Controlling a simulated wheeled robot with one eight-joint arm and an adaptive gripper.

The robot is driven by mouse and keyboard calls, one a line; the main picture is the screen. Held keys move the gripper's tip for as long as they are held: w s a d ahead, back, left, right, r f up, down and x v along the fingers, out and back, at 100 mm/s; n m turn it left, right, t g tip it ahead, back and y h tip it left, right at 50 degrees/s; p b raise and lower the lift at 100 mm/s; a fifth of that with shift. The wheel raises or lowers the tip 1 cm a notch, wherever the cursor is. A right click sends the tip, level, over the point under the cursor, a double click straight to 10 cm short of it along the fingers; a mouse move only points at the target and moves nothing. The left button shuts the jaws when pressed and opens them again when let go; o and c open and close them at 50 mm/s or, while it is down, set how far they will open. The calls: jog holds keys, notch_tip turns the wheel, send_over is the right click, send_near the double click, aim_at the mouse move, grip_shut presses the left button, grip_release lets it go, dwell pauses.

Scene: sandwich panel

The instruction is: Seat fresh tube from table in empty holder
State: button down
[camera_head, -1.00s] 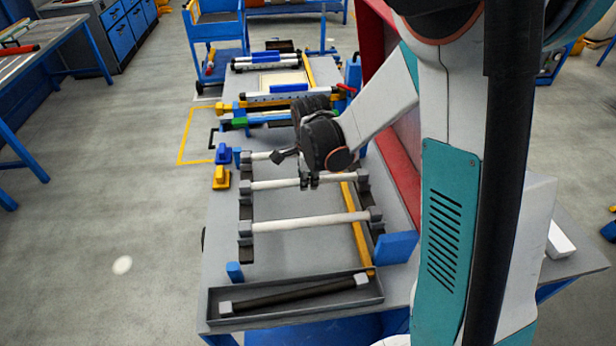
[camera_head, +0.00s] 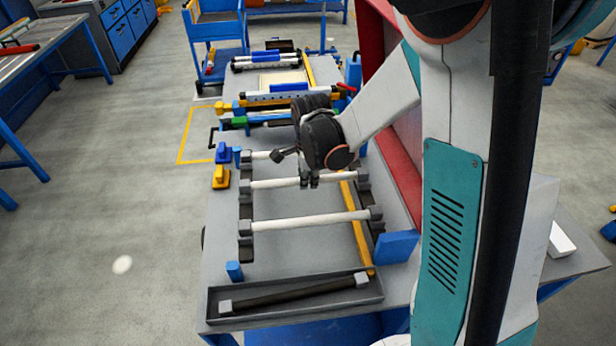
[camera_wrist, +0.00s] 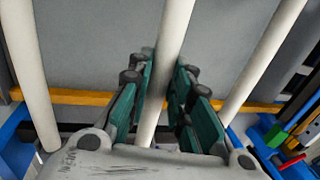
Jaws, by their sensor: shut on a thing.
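My gripper (camera_head: 309,182) is shut around the middle of a white tube (camera_head: 275,184), the middle one of three parallel tubes. In the wrist view this tube (camera_wrist: 168,55) runs between the green-padded fingers (camera_wrist: 163,95). Its ends are at grey end holders (camera_head: 245,185) on the left and right (camera_head: 363,177); whether it is fully seated I cannot tell. A nearer white tube (camera_head: 310,221) spans its own pair of holders. A farther white tube (camera_head: 262,155) is partly hidden behind my gripper. A dark tube (camera_head: 293,293) with grey ends lies in the front tray (camera_head: 290,314).
Yellow (camera_head: 220,178) and blue (camera_head: 223,154) blocks stand left of the rack. A red panel wall (camera_head: 395,165) runs close along the right. A blue block (camera_head: 397,247) stands front right. Blue-clipped tubes (camera_head: 290,88) lie at the back.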

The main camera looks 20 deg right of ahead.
jog(key=shift+f+b, duration=0.4)
jog(key=c, duration=1.4)
grip_release()
jog(key=shift+r, duration=0.1)
notch_tip(320, 180, up, 12)
jog(key=s, duration=0.2)
jog(key=shift+s+a, duration=0.2)
jog(key=shift+a, duration=0.05)
jog(key=s+r+n+t+b, duration=0.2)
jog(key=s+n+t, duration=0.3)
jog(key=s+n, duration=1.3)
jog(key=shift+s+a+r+n+b, duration=0.15)
jog(key=shift+s+r+n+b, duration=0.1)
jog(key=shift+n+b, duration=0.75)
